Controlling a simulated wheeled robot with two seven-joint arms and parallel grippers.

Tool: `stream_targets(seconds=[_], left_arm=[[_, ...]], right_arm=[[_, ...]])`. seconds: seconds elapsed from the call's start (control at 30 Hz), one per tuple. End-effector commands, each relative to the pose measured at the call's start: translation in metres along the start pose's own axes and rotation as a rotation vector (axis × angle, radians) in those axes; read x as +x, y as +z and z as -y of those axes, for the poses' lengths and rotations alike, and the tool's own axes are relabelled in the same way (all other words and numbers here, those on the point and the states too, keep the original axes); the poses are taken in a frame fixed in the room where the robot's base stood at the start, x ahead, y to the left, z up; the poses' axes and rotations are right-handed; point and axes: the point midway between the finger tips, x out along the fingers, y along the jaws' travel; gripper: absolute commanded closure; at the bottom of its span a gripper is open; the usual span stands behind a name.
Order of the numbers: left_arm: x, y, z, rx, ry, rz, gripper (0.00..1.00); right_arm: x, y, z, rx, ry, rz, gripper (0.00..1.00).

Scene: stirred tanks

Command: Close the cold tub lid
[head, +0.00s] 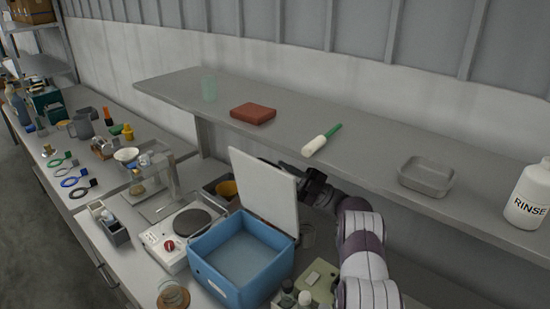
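The cold tub (222,283) is a blue open box on the bench, and I see into its empty-looking inside. Its white lid (265,190) stands up, tilted slightly, along the tub's back right side. My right gripper (312,185) is dark and sits just behind the lid's right edge, under the shelf. Its fingers are partly hidden by the lid, so I cannot tell whether they touch it or are open. My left gripper is out of view.
A grey shelf (370,172) runs above the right arm, bearing a red block (253,113), a green-handled tool (322,139), a grey tray (427,176) and a RINSE bottle (528,198). A hot plate (184,236) stands left of the tub.

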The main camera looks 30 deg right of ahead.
Motion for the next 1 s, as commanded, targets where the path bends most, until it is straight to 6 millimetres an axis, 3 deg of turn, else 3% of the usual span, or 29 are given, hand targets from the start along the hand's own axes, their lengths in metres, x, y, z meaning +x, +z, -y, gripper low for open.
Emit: stream_targets(seconds=[0.03, 0.17, 0.47, 0.57, 0.73, 0.87, 1.0], left_arm=[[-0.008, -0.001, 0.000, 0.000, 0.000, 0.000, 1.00], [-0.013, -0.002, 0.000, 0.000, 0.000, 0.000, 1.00], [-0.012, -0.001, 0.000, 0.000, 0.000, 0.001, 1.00], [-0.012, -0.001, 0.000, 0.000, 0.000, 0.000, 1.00], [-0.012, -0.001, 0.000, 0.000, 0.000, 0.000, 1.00], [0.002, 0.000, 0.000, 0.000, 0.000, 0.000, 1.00], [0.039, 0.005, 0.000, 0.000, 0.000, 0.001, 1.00]], right_arm=[[0.012, -0.002, -0.003, 0.002, -0.001, -0.001, 0.79], [0.026, -0.001, -0.001, -0.001, 0.001, 0.000, 0.79], [0.029, 0.001, 0.000, -0.001, 0.002, 0.001, 0.79], [0.029, 0.001, 0.000, -0.001, 0.002, 0.001, 1.00], [0.029, 0.001, 0.000, -0.002, 0.000, 0.001, 1.00], [0.034, -0.003, 0.011, -0.044, -0.043, 0.001, 1.00], [0.044, -0.014, 0.040, -0.160, -0.157, -0.002, 1.00]])
